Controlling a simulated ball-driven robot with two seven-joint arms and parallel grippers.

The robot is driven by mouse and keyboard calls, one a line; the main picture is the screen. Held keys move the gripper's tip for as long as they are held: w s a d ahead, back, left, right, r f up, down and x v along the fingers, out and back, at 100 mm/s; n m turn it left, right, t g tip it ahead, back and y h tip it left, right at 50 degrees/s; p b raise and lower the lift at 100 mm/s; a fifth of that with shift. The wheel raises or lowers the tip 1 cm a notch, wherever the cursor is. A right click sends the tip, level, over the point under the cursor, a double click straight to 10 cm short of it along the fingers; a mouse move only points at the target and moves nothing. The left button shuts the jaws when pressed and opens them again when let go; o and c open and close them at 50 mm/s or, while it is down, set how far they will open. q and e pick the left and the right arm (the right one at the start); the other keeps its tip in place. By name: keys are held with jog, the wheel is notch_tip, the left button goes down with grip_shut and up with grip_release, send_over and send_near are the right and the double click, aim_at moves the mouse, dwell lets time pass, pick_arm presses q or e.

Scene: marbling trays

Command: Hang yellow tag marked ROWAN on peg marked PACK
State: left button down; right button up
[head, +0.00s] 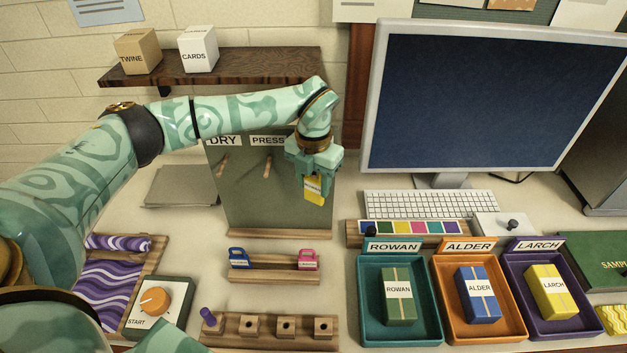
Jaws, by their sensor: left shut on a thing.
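My left gripper (314,172) is shut on a yellow tag (314,194), which hangs below the fingers in front of the board's right part. The tag's white label has print too small to read surely. The grey-green peg board (240,205) stands upright at the back of the desk. Its DRY peg (223,166) and PRESS peg (268,166) show bare under their labels. No PACK label or peg shows; my left wrist and gripper cover the board's right side. My right gripper is not in view.
A small wooden rack (274,275) holds a blue tag (238,258) and a pink tag (308,259). Teal ROWAN (372,335), orange ALDER (450,333) and purple LARCH (531,322) trays stand at right. A monitor (490,95) and keyboard (430,204) are right of the board.

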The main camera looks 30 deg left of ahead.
pick_arm(q)
jog(key=c, duration=0.7)
grip_release()
